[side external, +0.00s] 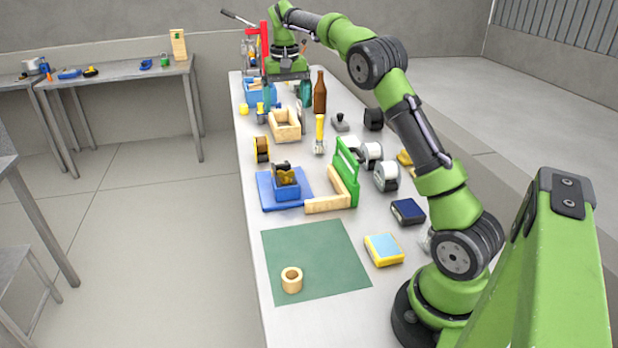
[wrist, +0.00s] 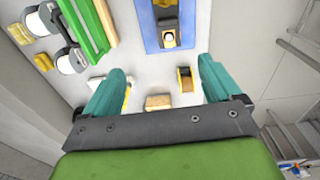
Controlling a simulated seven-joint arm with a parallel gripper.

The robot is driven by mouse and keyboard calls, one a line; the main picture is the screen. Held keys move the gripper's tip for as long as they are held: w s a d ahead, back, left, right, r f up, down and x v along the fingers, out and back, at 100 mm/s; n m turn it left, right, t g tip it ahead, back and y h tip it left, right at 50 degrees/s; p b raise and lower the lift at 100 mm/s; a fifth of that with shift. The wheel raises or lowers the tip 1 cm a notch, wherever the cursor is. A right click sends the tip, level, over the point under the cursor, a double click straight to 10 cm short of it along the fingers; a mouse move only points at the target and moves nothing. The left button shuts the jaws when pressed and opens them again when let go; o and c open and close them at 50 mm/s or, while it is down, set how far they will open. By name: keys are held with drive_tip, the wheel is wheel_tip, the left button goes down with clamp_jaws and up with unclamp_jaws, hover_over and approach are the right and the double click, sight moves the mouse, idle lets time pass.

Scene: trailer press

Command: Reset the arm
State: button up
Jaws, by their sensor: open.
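My green arm reaches along the bench to its far end. My gripper (side external: 286,98) hangs there, pointing down, with its two teal fingers spread apart. It is high in the picture, in front of the red-framed press (side external: 264,45) and above or beyond the open wooden box (side external: 285,131). In the wrist view my gripper (wrist: 163,82) has wide-apart fingers with nothing held between them. A light wooden piece (wrist: 158,102) shows below, between the fingers. The gripper hides part of the far end of the bench.
A brown bottle (side external: 320,95) stands close to the right of my gripper, and a blue bin (side external: 250,96) to the left. A blue tray (side external: 268,200), a green rack (side external: 345,172) and tape rolls (side external: 386,176) stand nearer. The green mat (side external: 315,255) is mostly bare.

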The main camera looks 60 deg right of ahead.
drive_tip(key=s+a+n+t+y, duration=0.2)
drive_tip(key=s+a+n+t, duration=0.2)
drive_tip(key=s+a, duration=2)
drive_tip(key=a+t, duration=0.1)
drive_tip(key=t, duration=0.1)
drive_tip(key=shift+s+a+f+n+t, duration=0.2)
drive_tip(key=shift+s+a+n+t, duration=0.1)
drive_tip(key=shift+s+a+t, duration=0.1)
